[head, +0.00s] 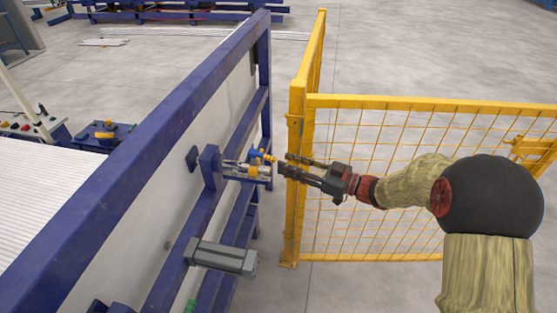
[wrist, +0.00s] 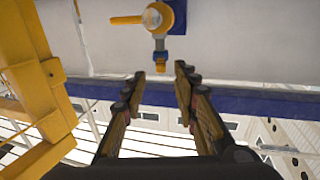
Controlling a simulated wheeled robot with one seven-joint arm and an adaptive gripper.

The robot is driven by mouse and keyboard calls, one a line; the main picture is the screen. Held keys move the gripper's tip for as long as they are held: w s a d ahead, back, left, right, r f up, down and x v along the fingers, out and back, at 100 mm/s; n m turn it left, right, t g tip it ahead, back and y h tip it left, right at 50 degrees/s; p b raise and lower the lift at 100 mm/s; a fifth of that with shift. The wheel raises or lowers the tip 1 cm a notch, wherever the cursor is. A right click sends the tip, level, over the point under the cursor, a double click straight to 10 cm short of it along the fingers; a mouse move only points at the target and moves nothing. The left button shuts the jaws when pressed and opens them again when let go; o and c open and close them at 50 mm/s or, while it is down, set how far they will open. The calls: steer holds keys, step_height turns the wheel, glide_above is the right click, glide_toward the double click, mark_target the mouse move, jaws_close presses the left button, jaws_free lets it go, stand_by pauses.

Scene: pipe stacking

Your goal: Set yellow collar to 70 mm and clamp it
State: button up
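A yellow collar (wrist: 160,18) shows at the top of the wrist view, with a lever-like yellow arm to its left and a grey round centre. A short blue piece with an orange end (wrist: 160,61) hangs below it. In the head view the small yellow fitting (head: 262,157) sits on a bracket on the side of the blue frame. My gripper (wrist: 159,77) is open and empty, its two fingers apart below the orange end. In the head view my gripper (head: 285,164) is just right of the fitting. I cannot read any scale or the collar's setting.
A yellow mesh fence (head: 400,102) and its post stand close beside my arm. The long blue frame (head: 150,130) with pale panels runs along the left. A grey cylinder block (head: 222,257) is mounted below the bracket. Open floor lies beyond.

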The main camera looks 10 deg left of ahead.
steer(key=shift+s+d, duration=0.15)
steer(key=shift+d, duration=0.1)
steer(key=shift+c, duration=0.2)
